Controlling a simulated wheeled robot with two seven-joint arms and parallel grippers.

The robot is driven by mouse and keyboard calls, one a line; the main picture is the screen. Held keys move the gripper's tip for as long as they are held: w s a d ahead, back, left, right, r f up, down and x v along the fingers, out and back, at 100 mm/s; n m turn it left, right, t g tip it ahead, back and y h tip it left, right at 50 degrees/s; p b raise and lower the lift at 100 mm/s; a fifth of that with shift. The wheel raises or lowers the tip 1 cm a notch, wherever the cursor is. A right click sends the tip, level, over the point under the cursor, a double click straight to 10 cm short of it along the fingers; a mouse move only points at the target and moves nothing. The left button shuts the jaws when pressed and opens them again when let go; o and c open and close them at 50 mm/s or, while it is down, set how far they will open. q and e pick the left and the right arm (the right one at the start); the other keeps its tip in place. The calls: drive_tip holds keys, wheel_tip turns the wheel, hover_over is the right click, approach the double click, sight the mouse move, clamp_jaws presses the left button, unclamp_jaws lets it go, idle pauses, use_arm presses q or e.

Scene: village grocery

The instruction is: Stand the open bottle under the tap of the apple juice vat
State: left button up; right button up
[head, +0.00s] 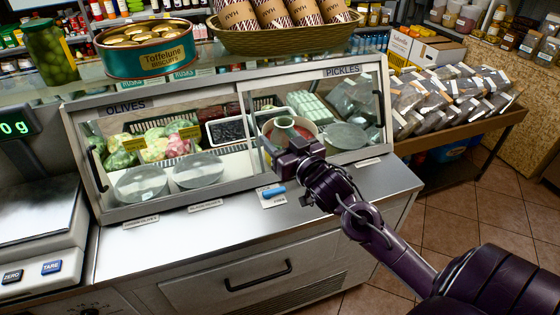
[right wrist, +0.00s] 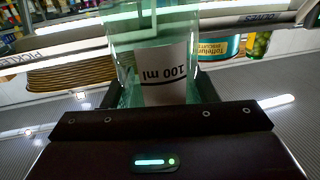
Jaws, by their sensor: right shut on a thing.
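My right gripper (head: 286,152) is shut on a greenish clear bottle (head: 284,130) in front of the display case. The bottle's round top shows in the head view, with its lower part hidden by the gripper. In the right wrist view, the bottle (right wrist: 123,50) stands between the fingers of the gripper (right wrist: 157,95). Its white label (right wrist: 164,75) reads "100 ml" upside down in that picture. The apple juice vat and its tap are not in view. My left gripper is not in view.
A glass display case (head: 225,205) marked olives and pickles stands on the steel counter (head: 150,248). A scale (head: 40,225) stands at left. A biscuit tin (head: 147,62), an olive jar (head: 48,52) and a basket (head: 290,42) stand on top. Floor (head: 460,228) is free at right.

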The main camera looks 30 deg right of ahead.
wheel_tip(320, 180, up, 2)
drive_tip(key=s+a+f, duration=0.3)
drive_tip(key=a+f, duration=0.1)
drive_tip(key=a, duration=0.3)
drive_tip(key=s+a+f, duration=0.4)
drive_tip(key=a, duration=0.2)
drive_tip(key=s+f, duration=0.3)
drive_tip(key=s, duration=0.6)
drive_tip(key=w+d+r+b, duration=0.1)
drive_tip(key=w+d+r, duration=0.45)
drive_tip(key=w, duration=0.45)
drive_tip(key=w+d+r+b, duration=0.2)
drive_tip(key=w+d+r, duration=0.35)
drive_tip(key=w, duration=0.35)
wheel_tip(320, 180, down, 19)
drive_tip(key=shift+f+p, duration=0.1)
drive_tip(key=shift+p, duration=0.55)
drive_tip(key=shift+f, duration=0.3)
